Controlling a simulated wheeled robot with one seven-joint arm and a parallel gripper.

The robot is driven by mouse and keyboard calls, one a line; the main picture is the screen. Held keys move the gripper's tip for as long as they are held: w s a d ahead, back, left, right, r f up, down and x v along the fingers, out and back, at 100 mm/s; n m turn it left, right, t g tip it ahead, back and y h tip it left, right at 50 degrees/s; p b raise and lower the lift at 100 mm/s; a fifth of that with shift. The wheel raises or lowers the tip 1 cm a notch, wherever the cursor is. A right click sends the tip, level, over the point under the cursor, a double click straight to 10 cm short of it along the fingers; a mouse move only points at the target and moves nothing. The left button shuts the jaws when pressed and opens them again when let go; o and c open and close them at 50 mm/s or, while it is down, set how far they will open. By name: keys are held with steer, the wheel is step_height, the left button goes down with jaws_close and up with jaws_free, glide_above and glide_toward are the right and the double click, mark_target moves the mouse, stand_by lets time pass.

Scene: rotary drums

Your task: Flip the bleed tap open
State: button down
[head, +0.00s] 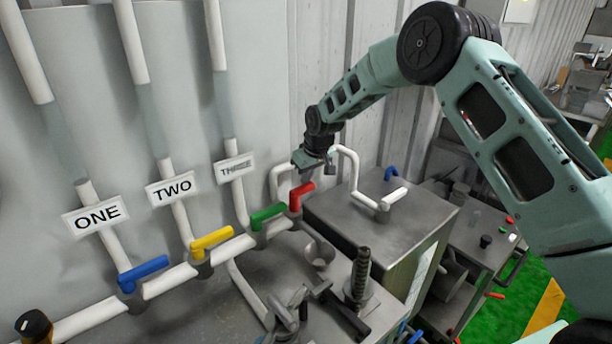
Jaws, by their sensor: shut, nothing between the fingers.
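A white pipe manifold runs along the wall, with several lever taps on it. They have a blue lever (143,273), a yellow lever (212,241), a green lever (268,216) and a red lever (301,195). A tap with a white lever (396,198) sits on the metal box to the right. No tap has a readable bleed label, so I cannot tell which one is the bleed tap. My gripper (312,163) is shut and empty, appearing just above the red lever in the picture. I cannot tell the gap in depth.
Signs ONE (97,214), TWO (172,188) and THREE (236,168) hang on upright pipes. A bent white pipe (349,160) rises beside my gripper. A threaded post (361,275) stands in front of the metal box (400,228). A black-capped fitting (34,326) is at lower left.

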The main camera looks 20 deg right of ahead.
mark_target(313, 186)
steer(key=shift+s+d+f+m+b, duration=0.15)
steer(key=shift+s+m+b, duration=0.15)
steer(key=shift+m+b, duration=0.3)
steer(key=shift+s+d+m+h+b, duration=0.25)
steer(key=shift+s+m+h+b, duration=0.35)
steer(key=shift+m+b, duration=0.65)
steer(key=m+b, duration=0.1)
steer(key=s+m, duration=0.1)
steer(key=shift+s+d+m+h+b, duration=0.15)
steer(key=shift+s+m+h+b, duration=0.05)
steer(key=shift+m+h+b, duration=0.2)
steer(key=s+m+h, duration=0.1)
steer(key=s+m, duration=0.1)
steer(key=m, duration=0.1)
steer(key=s+a+m+g+h, duration=0.1)
steer(key=m, duration=0.3)
steer(key=s+a+m, duration=0.1)
steer(key=s+m, duration=0.1)
steer(key=m, duration=0.1)
steer(key=shift+s+m+g+h+b, duration=0.3)
steer(key=shift+m+g+h+b, duration=0.05)
steer(key=shift+g+h, duration=0.05)
steer(key=shift+s+a, duration=0.1)
steer(key=shift+a, duration=0.05)
